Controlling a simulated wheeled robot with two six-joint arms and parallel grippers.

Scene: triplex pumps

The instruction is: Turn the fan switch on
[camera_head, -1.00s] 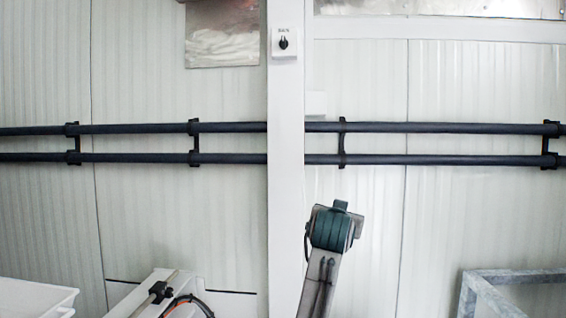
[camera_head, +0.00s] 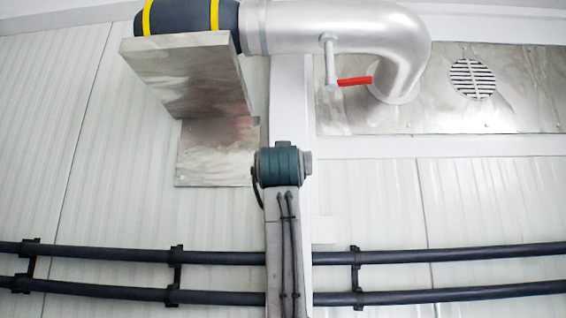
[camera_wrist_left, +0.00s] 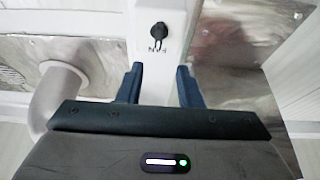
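The fan switch (camera_wrist_left: 158,36) is a black rotary knob with the word FAN beside it. It shows upside down near the top of the left wrist view, on a white post (camera_wrist_left: 154,68). My left gripper (camera_wrist_left: 158,85) is open, its two blue fingers spread apart with nothing between them. The knob lies beyond the fingertips, roughly lined up with the gap, and no contact shows. In the head view my arm stands in front of the post and hides the switch. My left gripper is hidden there too. My right gripper is in neither current view.
A silver duct (camera_head: 345,35) with a red-handled valve (camera_head: 354,81) runs above. A metal bracket (camera_head: 190,75) juts out at upper left. A round vent (camera_head: 472,80) is at right. Two dark horizontal pipes (camera_head: 420,257) (camera_head: 430,296) cross the wall below.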

